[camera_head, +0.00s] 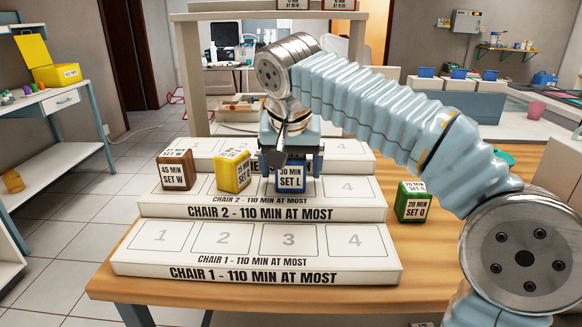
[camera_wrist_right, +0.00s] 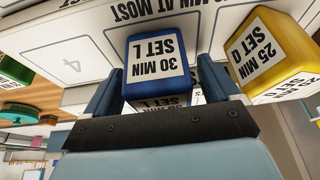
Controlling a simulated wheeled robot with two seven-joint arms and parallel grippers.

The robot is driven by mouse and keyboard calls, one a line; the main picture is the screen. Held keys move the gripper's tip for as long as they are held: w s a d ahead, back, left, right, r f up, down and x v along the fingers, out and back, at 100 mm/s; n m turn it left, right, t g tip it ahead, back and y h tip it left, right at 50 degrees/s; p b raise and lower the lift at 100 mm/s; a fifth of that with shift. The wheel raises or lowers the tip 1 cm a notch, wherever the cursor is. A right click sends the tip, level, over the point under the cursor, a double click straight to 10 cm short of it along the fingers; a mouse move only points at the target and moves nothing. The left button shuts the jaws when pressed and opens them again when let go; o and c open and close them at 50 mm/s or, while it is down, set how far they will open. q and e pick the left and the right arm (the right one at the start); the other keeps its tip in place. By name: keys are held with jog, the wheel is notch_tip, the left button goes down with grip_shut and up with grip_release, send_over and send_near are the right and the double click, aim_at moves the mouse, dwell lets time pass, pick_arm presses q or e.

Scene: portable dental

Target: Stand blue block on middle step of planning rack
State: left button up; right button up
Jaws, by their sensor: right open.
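The blue block (camera_head: 290,178), labelled "30 MIN SET L", stands upright on the middle step of the planning rack (camera_head: 262,213), the "CHAIR 2" step, left of its slot 4. My right gripper (camera_head: 291,166) reaches down from above with its jaws open around the block. In the right wrist view the blue block (camera_wrist_right: 157,62) sits between the two spread fingers. Whether a finger touches it, I cannot tell. My left gripper is not in view.
A yellow block (camera_head: 233,171) stands just left of the blue one, close to a finger, and a brown block (camera_head: 177,169) further left. A green block (camera_head: 412,202) stands on the table right of the rack. The front "CHAIR 1" step (camera_head: 255,275) is empty.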

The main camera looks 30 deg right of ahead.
jog(key=p+v, duration=0.2)
jog(key=v, duration=0.9)
jog(key=shift+r, duration=0.1)
